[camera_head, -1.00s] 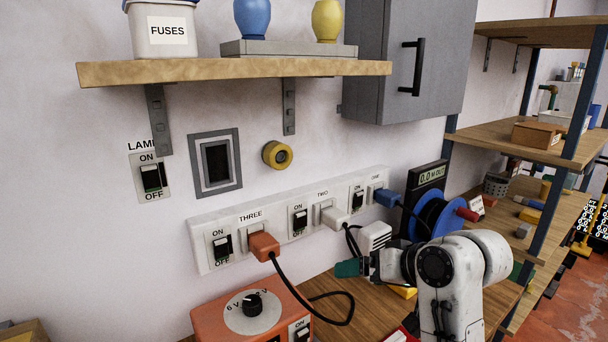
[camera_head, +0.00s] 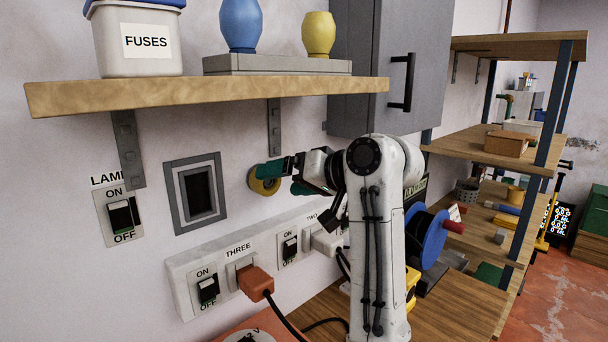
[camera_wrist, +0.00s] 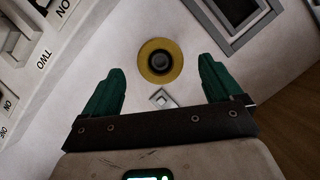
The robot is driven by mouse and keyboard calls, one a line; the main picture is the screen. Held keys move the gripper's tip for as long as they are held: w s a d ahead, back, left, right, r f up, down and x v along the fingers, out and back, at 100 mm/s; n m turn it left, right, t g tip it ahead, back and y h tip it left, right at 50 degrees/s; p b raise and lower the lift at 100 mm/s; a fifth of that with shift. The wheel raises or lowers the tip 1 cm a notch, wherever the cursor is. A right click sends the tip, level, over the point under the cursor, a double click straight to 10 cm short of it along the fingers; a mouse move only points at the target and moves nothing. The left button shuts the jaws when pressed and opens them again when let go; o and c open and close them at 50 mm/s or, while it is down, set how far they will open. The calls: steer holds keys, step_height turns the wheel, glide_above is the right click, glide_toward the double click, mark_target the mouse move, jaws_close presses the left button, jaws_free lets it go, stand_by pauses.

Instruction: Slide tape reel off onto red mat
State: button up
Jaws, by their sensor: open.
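The yellow tape reel (camera_head: 264,183) hangs on the wall, right of the grey recessed frame. In the wrist view the reel (camera_wrist: 160,61) faces me, a yellow ring around a dark round centre. My gripper (camera_head: 281,179) is at the reel in the head view, its green fingers overlapping part of it. In the wrist view my gripper (camera_wrist: 158,84) is open, with the reel centred beyond and between the fingertips, and nothing held. I cannot tell whether a finger touches the reel.
A wooden shelf (camera_head: 220,88) juts out above the reel, on metal brackets (camera_head: 275,127). A white socket strip (camera_head: 220,272) with an orange plug (camera_head: 255,282) runs below it. A grey cabinet (camera_head: 425,65) hangs at upper right. A blue cable drum (camera_head: 427,238) stands behind my arm.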

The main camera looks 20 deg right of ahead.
mark_target(268, 183)
steer(key=shift+x, duration=2.2)
steer(key=shift+c, duration=0.3)
steer(key=c, duration=1.2)
steer(key=shift+o, duration=0.2)
steer(key=shift+s+d+p, duration=0.1)
steer(key=shift+s+p, duration=0.05)
steer(key=shift+p, duration=0.15)
steer(key=shift+s+d+p, duration=0.2)
steer(key=shift+s, duration=0.45)
steer(key=shift+s+d+p, duration=0.2)
steer(key=shift+s, duration=0.45)
steer(key=shift+s+d+p, duration=0.2)
steer(key=shift+s+d, duration=0.05)
steer(key=shift+s, duration=0.45)
steer(key=shift+s, duration=0.1)
